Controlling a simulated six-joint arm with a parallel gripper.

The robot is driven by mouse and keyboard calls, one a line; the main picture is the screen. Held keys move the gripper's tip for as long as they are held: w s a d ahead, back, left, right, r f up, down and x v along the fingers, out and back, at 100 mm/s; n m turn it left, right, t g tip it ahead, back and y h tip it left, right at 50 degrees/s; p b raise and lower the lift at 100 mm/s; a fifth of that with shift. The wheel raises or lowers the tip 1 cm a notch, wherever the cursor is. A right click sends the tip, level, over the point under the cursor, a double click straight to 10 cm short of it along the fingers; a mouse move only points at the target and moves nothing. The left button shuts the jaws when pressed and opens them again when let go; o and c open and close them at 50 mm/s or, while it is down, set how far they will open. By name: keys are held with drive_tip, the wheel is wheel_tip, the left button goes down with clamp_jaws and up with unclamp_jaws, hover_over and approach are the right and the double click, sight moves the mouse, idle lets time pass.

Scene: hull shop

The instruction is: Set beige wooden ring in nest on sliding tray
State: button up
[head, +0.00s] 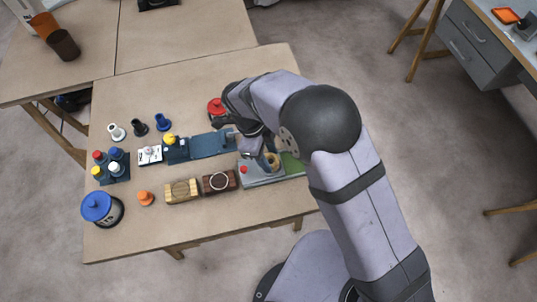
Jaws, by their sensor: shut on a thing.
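My gripper (267,159) points down over the right part of the table and is shut on a small beige ring (273,161). The ring is just above or touching a grey unit (262,178) with a red button; I cannot tell which. A flat blue tray-like slab (208,145) extends right from a dark blue block with a yellow knob (170,140). I cannot tell for sure which part is the sliding tray. The nest cannot be made out, and my arm hides part of this area.
Bottles in a rack (112,168), a blue-lidded jar (101,209) and an orange knob (146,198) stand left. A red object (215,105) is behind. The front table edge is clear.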

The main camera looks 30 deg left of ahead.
drive_tip(key=shift+f+b, duration=0.3)
drive_tip(key=shift+f, duration=0.15)
drive_tip(key=o, duration=0.8)
drive_tip(key=shift+c, duration=0.2)
drive_tip(key=p+v, duration=0.6)
drive_tip(key=v, duration=0.5)
drive_tip(key=shift+p, duration=0.35)
idle(0.4)
